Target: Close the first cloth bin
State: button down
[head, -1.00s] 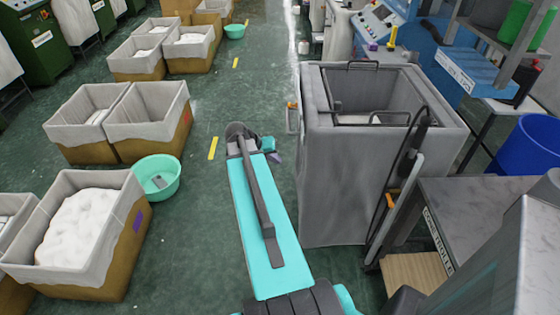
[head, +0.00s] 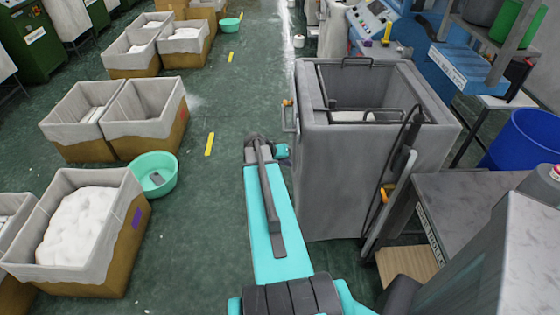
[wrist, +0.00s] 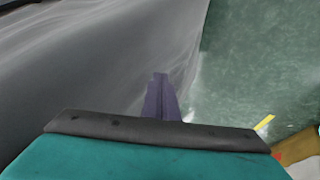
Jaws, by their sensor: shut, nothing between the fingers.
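A large grey cloth bin (head: 345,185) stands right of my arm in the head view. Its top is open, with black bars across the opening and something white inside. A dark handle and strut run along its right side. My gripper (wrist: 161,95) is shut and empty; its purple fingers show in the wrist view. There, grey cloth (wrist: 100,55), apparently the bin's side, fills the left and lies close beyond the fingers. I cannot tell whether they touch it. In the head view the fingers are mostly hidden, beside the bin's left side.
Smaller cloth-lined boxes (head: 130,215) with white contents stand along the left. A green basin (head: 155,187) sits on the floor among them. A grey table (head: 465,205) and a blue tub (head: 530,140) are at the right. The green floor aisle between is clear.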

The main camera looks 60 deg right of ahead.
jog(key=shift+s+d+p, duration=0.3)
jog(key=shift+s+d, duration=0.3)
jog(key=shift+s, duration=0.35)
